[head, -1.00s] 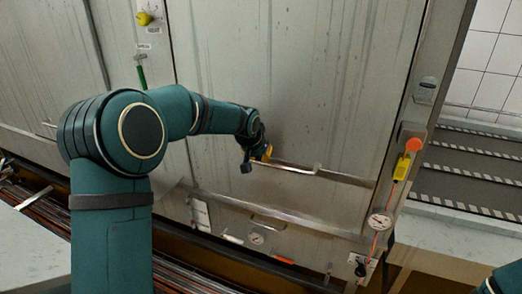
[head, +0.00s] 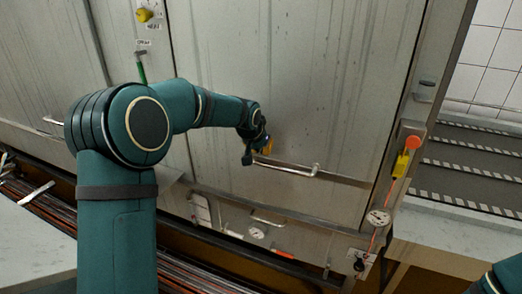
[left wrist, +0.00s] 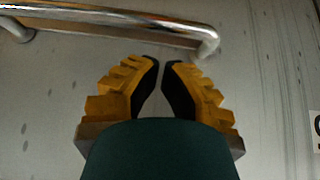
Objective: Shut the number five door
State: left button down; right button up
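A large grey metal door (head: 300,90) fills the middle of the head view, with a horizontal bar handle (head: 295,170) low on it. No number five is readable on it. My left gripper (head: 257,152) is in front of the door at the handle's left end. In the left wrist view, my left gripper's yellow and black fingers (left wrist: 161,68) have their tips almost together with nothing between them. The handle (left wrist: 120,18) crosses beyond the tips, apart from them in the picture. My right gripper is out of view; only a bit of my right arm shows at the lower right corner.
A dial gauge (head: 378,217), a yellow tag (head: 401,165) and an orange-red knob (head: 412,142) are on the frame at right. Steps with striped edges (head: 470,165) lie beyond. Pipes (head: 190,270) run along the floor. A cut-off label (left wrist: 317,130) is at the wrist view's right edge.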

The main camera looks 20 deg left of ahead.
pick_arm(q)
jog(key=w+r+p+v, duration=0.1)
jog(key=v, duration=1)
jog(key=s+d+f+g+h, duration=0.1)
jog(key=s+d+f, duration=0.15)
jog(key=f, duration=0.55)
jog(key=s+d+f+g+h, duration=0.15)
jog(key=d+f, duration=0.25)
jog(key=f, duration=0.4)
jog(key=s+d+f, duration=0.3)
jog(key=d+f, duration=0.1)
jog(key=f, duration=0.4)
jog(key=s+d+f+g, duration=0.1)
jog(key=s+d+f, duration=0.3)
jog(key=s+f, duration=0.3)
jog(key=s+d+f+n+g+h, duration=0.1)
jog(key=s+d+f+g, duration=0.1)
jog(key=s+f, duration=0.6)
jog(key=s+d, duration=0.1)
jog(key=s, duration=0.6)
jog(key=shift+d+f+n, duration=0.2)
jog(key=shift+d+n, duration=0.1)
jog(key=shift+d, duration=0.05)
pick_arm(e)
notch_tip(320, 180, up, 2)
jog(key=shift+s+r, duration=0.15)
